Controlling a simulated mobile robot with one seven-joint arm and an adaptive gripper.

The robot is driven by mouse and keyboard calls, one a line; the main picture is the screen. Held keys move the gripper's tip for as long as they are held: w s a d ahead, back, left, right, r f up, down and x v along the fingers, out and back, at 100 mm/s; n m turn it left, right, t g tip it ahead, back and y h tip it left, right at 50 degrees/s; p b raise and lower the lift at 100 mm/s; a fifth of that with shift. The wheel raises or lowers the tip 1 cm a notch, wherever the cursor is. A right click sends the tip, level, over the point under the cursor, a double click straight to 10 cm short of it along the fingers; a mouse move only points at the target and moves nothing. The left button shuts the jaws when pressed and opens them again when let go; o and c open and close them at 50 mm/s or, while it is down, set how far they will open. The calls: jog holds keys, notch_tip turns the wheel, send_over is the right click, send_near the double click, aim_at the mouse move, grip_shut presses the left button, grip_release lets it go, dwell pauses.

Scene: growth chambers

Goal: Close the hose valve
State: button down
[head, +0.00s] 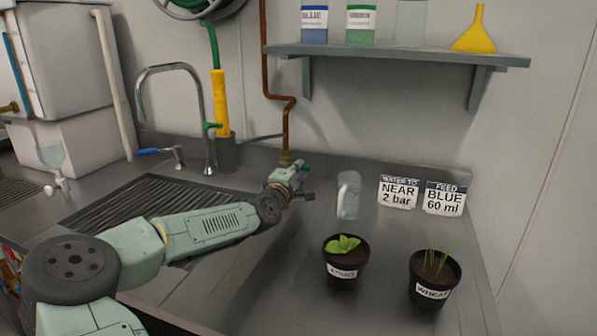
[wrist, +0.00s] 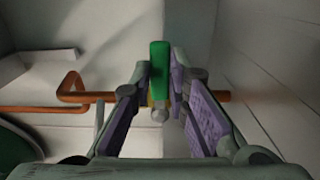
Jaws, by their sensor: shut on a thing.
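The hose valve's green lever (wrist: 159,62) stands between the two purple-padded fingers of my gripper (wrist: 160,88) in the wrist view. The gripper is shut on this lever, with a round grey metal piece and a bit of yellow just below it. In the head view my gripper (head: 301,182) is at the foot of the copper pipe (head: 287,120), by the back wall. A small green part (head: 304,168) shows there beside the gripper. The rest of the valve is mostly hidden behind my gripper and wrist.
A clear jug (head: 348,195) stands just right of the gripper. Two potted plants, lettuce-like (head: 345,271) and wheat (head: 433,290), stand nearer the front. Sign cards (head: 398,192) lean by the wall. The tap (head: 204,110) and yellow hose wand (head: 221,105) are left. A shelf (head: 400,55) hangs above.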

jog(key=c, duration=1.5)
grip_release()
jog(key=shift+c, duration=0.2)
jog(key=shift+s, duration=0.1)
jog(key=v, duration=1.2)
